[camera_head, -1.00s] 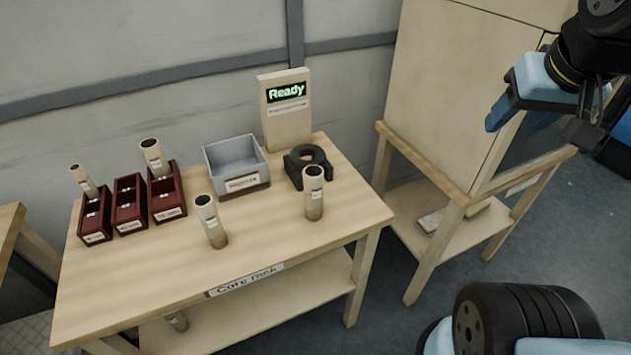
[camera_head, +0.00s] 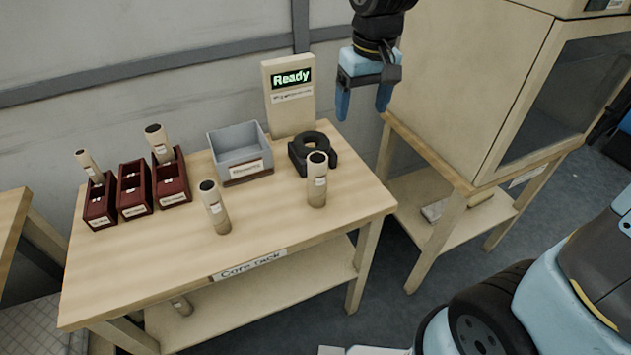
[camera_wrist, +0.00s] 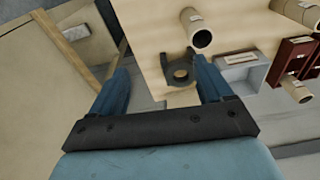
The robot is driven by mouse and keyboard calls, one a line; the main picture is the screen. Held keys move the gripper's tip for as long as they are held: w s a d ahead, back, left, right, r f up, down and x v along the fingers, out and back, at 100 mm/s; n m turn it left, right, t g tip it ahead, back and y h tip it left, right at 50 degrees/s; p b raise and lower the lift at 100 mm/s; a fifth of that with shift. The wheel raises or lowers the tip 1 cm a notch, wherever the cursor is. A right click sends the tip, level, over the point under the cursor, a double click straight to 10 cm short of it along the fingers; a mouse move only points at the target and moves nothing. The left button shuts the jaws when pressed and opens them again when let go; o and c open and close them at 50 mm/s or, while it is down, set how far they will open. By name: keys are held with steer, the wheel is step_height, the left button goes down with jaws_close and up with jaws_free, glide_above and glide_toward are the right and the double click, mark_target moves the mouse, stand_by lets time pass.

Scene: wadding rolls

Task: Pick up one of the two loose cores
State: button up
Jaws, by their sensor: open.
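Two loose cores stand upright on the wooden table. The left core (camera_head: 214,207) is near the front middle, and the right core (camera_head: 317,180) is near the right end. Both are pale cardboard tubes with dark open tops and small white labels. My gripper (camera_head: 363,112) is open and empty, pointing down, above and behind the table's right end, apart from both cores. In the wrist view my gripper's blue fingers (camera_wrist: 161,88) are spread wide. The right core shows beyond them at the top (camera_wrist: 197,30), and another tube is partly cut off at the top right.
Several dark red bins (camera_head: 135,192) stand at the left, two with cores in them. A grey bin (camera_head: 238,146), a black ring-shaped holder (camera_head: 301,150) and a "Ready" display (camera_head: 290,97) stand at the back. A wooden cabinet (camera_head: 468,80) stands at the right. The table's front is clear.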

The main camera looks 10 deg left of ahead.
steer(key=n+g, duration=0.1)
steer(key=n, duration=0.1)
glide_toward(317, 174)
steer(key=shift+h, duration=0.3)
steer(key=f, duration=0.4)
steer(key=w+f, duration=0.1)
steer(key=f, duration=0.3)
steer(key=w+f, duration=0.1)
steer(key=f, duration=0.3)
steer(key=shift+a+f, duration=0.1)
steer(key=shift+a, duration=0.25)
steer(key=shift+c, duration=0.3)
steer(key=c, duration=1.1)
